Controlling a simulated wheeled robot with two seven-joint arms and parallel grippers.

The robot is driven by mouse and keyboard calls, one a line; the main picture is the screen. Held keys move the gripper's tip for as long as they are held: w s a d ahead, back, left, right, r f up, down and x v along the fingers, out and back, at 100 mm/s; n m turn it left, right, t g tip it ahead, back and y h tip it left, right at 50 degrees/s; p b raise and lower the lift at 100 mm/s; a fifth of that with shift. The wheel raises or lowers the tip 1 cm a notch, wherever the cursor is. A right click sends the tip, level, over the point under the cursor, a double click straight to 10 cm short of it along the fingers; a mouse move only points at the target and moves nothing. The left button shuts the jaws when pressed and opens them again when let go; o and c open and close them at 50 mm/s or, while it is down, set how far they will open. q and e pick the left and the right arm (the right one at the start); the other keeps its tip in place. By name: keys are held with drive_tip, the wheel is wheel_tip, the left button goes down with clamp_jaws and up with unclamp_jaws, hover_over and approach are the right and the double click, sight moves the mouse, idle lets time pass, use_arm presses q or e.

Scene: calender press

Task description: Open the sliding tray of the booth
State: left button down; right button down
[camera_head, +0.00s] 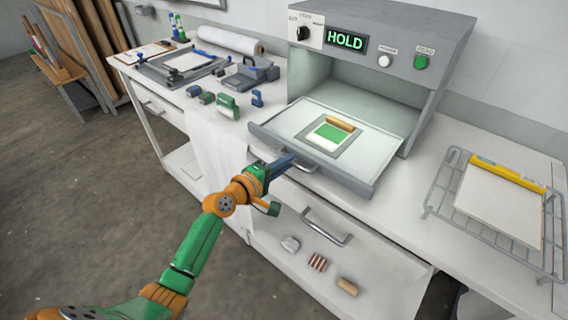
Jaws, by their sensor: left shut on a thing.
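The grey booth (436,42) stands on the white bench with a lit green HOLD display. Its sliding tray (385,140) sticks out of the open front toward me. A green and white sheet (333,134) with a tan roll-like piece lies on the tray. My left gripper (285,163) is at the left part of the tray's front edge, shut on the tray handle (306,166). The gripper hides part of the handle. My right gripper is not in view.
A wire rack (439,208) with a pale board is at the right. Tools and small clamps (228,105) stand on the bench to the left. A drawer handle (327,229) and several small pieces (318,263) show below the tray. Open floor is at the left.

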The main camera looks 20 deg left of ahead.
use_arm(q)
drive_tip(key=c, duration=0.9)
unclamp_jaws()
drive_tip(key=v, duration=0.7)
drive_tip(key=shift+f, duration=0.1)
